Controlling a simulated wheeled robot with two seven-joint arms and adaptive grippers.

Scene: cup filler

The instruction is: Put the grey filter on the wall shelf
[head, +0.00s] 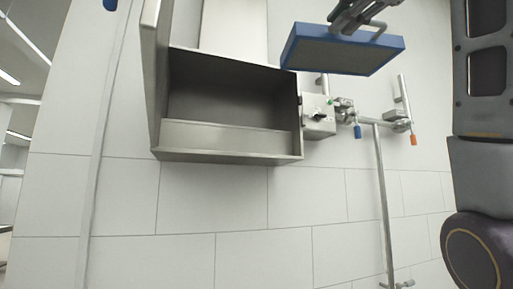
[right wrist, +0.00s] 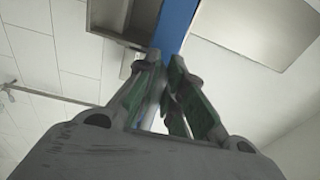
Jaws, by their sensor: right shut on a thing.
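The filter (head: 335,53) is a flat slab with a grey face and a blue frame. It is in the upper middle of the head view, with a grey handle on its upper edge. My right gripper (head: 352,18) is shut on it at that handle edge. The right wrist view shows the gripper's green-padded fingers (right wrist: 172,90) close together, with the filter's blue frame (right wrist: 176,25) beyond them. The wall shelf seems to be the open metal box (head: 228,156) left of the filter, and its inside looks empty. My left gripper is out of view.
A small metal valve box (head: 319,118) is fixed at the shelf's right side, below the filter. Pipes (head: 382,170) with blue and orange handles run down the tiled wall. A raised metal panel (head: 155,70) stands at the shelf's left edge. The lower wall is bare.

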